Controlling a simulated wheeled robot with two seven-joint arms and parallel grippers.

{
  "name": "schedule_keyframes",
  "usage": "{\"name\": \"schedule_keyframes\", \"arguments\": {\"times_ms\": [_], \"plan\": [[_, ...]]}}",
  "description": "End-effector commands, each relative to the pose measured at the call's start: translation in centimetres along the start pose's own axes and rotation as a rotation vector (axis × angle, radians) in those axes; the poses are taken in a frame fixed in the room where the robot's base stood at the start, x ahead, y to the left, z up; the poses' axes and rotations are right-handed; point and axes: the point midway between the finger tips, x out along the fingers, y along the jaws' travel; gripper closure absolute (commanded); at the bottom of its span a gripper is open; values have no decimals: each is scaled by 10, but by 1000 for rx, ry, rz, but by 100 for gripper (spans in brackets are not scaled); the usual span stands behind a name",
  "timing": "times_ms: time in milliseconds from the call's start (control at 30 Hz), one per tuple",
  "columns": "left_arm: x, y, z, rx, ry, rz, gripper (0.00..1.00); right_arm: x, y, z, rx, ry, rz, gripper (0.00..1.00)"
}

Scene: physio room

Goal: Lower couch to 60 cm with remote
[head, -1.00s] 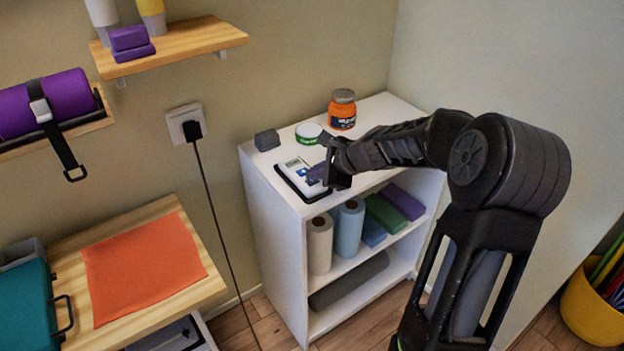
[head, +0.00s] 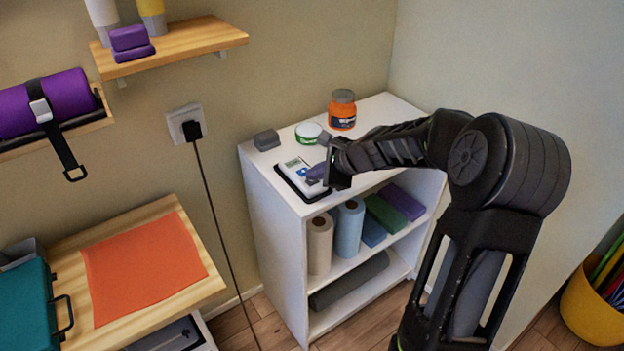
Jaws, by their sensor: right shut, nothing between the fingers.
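The remote (head: 297,169) is a white handset with a small screen, lying in a dark tray or cradle (head: 285,181) on top of the white shelf unit. My right gripper (head: 318,174) is shut and empty, its fingertips at the right end of the remote and covering part of it. I cannot tell whether the fingertips touch it. The screen's reading is too small to make out. The couch is not clearly in view. My left gripper is not in view.
On the white shelf unit (head: 270,207) stand an orange jar (head: 342,110), a green-and-white tin (head: 308,134) and a grey block (head: 267,140). Rolls and folded towels fill the shelves below. A wooden table with an orange cloth (head: 145,268) is at left. A black cord hangs from the wall socket (head: 187,124).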

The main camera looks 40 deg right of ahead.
Motion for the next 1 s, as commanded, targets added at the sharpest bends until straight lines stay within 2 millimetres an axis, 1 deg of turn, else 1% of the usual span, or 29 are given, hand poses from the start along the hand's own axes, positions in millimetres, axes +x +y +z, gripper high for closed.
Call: {"name": "schedule_keyframes", "arguments": {"times_ms": [567,1000], "plan": [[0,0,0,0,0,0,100,0,0,0,0,0,1,100],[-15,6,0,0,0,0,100,-12,-9,9,-1,0,0,100]]}}
